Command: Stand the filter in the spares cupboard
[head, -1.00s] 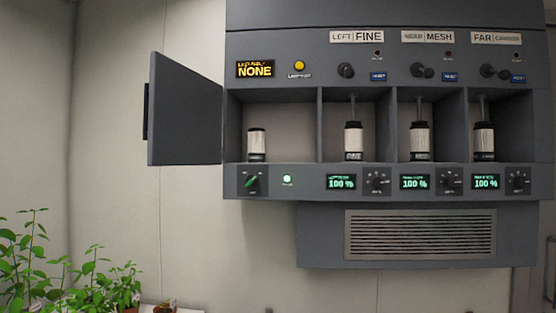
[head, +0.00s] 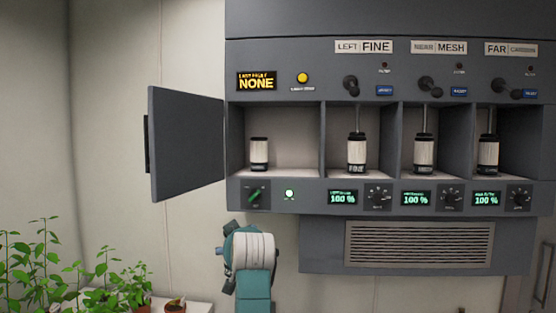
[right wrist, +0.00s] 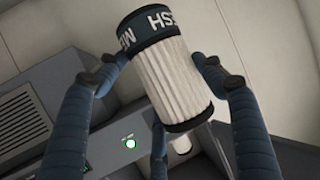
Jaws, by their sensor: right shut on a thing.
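My right gripper (right wrist: 160,68) is shut on a filter (right wrist: 172,85) in the right wrist view. The filter is a white pleated cylinder with dark end bands, one lettered in part "MESH"; it appears tilted. The open compartment at the left of the wall unit, taken as the spares cupboard (head: 285,171), has its grey door (head: 188,146) swung out to the left. One small filter (head: 259,153) stands upright inside, towards its left side, with free floor to its right. A teal and white arm of mine rises below the unit in the head view; the held filter does not show there. My left gripper is not in view.
Three bays to the right hold upright filters: FINE (head: 356,152), MESH (head: 423,152) and CARBON (head: 488,152), each under a rod. A control strip (head: 315,196) with knobs and displays runs below the compartments. Potted plants (head: 105,275) stand at lower left.

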